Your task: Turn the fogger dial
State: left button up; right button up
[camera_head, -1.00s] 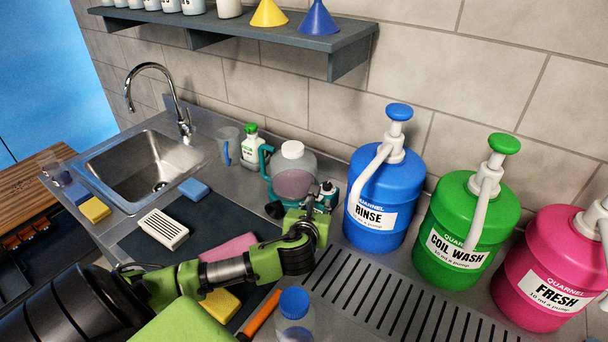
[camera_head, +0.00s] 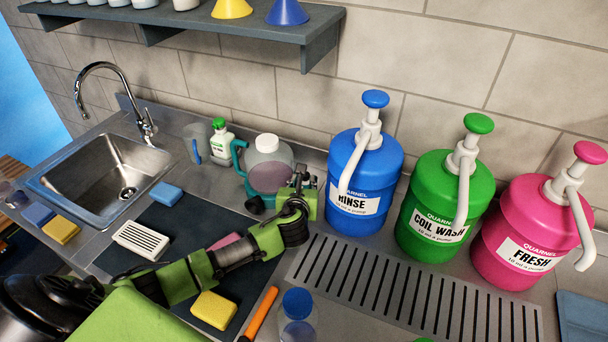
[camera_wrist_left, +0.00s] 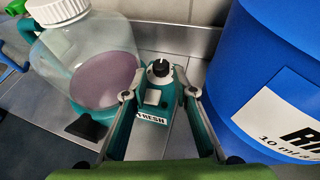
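The fogger (camera_head: 269,178) stands on the counter by the wall, with a clear tank of purple liquid and teal body parts. In the left wrist view, the fogger's black dial (camera_wrist_left: 160,68) sits on its teal head, above a label reading "FRESH". My left gripper (camera_wrist_left: 159,94) is open, with one finger on each side of the teal head, below the dial in the picture. I cannot tell whether the fingers touch it. In the head view, my left gripper (camera_head: 304,182) hides the dial. My right gripper is not in view.
The blue RINSE jug (camera_head: 363,187) stands close to the right of the left gripper. Green (camera_head: 436,215) and pink (camera_head: 529,230) jugs follow. A small green-capped bottle (camera_head: 221,145) stands left of the fogger. A slotted drain (camera_head: 400,290) lies in front of the jugs.

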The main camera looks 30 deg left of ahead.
aim_at(305, 182)
pick_arm(q)
jog(key=shift+x, duration=2.4)
jog(key=shift+d+r, duration=0.1)
grip_shut()
jog(key=shift+d, duration=0.1)
